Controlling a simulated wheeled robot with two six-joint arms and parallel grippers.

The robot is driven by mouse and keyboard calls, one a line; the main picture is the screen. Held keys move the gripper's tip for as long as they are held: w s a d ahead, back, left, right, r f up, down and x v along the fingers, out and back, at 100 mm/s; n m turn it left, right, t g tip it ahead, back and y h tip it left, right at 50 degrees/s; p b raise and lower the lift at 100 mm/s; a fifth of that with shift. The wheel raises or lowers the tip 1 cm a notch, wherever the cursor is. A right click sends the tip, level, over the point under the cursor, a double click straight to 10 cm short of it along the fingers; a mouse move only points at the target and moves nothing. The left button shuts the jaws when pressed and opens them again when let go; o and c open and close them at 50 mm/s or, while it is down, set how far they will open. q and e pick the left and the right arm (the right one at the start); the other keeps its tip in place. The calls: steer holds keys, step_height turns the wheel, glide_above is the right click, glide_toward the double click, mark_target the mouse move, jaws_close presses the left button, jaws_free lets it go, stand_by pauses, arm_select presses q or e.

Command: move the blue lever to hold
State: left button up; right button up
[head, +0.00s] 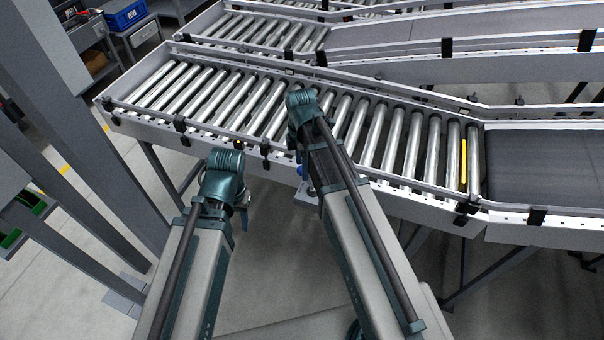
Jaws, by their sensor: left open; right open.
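A small blue part, which looks like the blue lever (302,169), shows at the near side of the roller conveyor. It stands above a small pale plate (304,194), and my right forearm hides part of both. Which position the lever points to cannot be made out. My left gripper (244,217) is mostly hidden under its wrist; only a small piece shows, left of the lever and apart from it, with the jaws open. My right wrist reaches up over the conveyor's near edge, close to the lever in the picture. My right gripper is hidden behind that wrist and forearm.
The roller conveyor (345,118) runs across the middle, with a dark belt (545,165) at right and a yellow strip (463,160) among its rollers. A grey post (75,110) stands at left. A blue crate (124,14) sits at the back left. Floor shows between post and conveyor.

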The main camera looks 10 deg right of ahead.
arm_select(q)
steer(key=shift+f, duration=0.4)
arm_select(e)
steer(key=shift+f, duration=0.4)
jaws_close()
arm_select(q)
steer(key=shift+s, duration=0.1)
arm_select(e)
steer(key=shift+w, duration=0.1)
